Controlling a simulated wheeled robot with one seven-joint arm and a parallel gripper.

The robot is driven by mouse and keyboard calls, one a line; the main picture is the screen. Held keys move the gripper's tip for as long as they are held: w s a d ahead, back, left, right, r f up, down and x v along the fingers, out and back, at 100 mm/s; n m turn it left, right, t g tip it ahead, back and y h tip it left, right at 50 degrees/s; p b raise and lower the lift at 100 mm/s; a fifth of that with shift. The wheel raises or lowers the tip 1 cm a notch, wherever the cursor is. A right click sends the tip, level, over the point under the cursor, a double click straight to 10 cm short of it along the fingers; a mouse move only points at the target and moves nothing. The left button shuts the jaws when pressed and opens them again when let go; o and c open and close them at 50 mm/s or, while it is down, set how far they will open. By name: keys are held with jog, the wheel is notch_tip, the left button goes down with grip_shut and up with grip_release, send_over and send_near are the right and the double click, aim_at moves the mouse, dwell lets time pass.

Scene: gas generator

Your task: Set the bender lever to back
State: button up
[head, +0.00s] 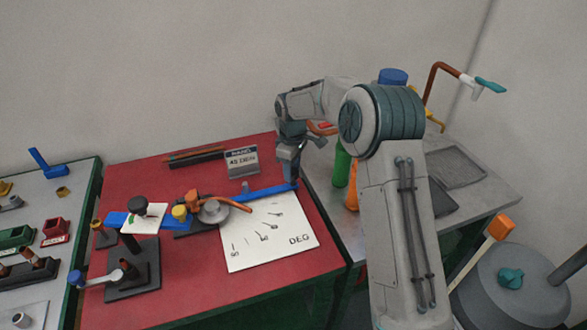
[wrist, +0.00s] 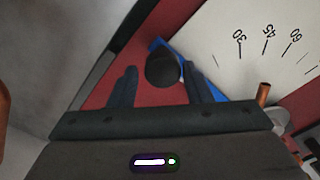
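The bender stands on the red bench. Its blue lever (head: 262,191) points right from the grey round die (head: 213,211) to the bench's back right side, beyond the white DEG angle sheet (head: 268,255). An orange-brown pipe (head: 232,204) lies across the die. My gripper (head: 293,178) points down over the lever's right end. In the wrist view my gripper (wrist: 163,82) is open, with a dark round knob (wrist: 162,69) between and slightly beyond its fingers. Red gaps show on both sides of the knob. The blue lever (wrist: 160,46) shows partly behind it.
A small sign (head: 242,162) and a dark tray (head: 196,158) stand behind the lever. Green (head: 342,167) and orange bottles stand on the grey sink counter (head: 480,205) close to my arm. A clamp stand (head: 132,265) is at the bench's left. The sheet's front area is clear.

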jog(key=shift+o, duration=0.7)
jog(key=shift+f, duration=0.1)
notch_tip(320, 180, up, 14)
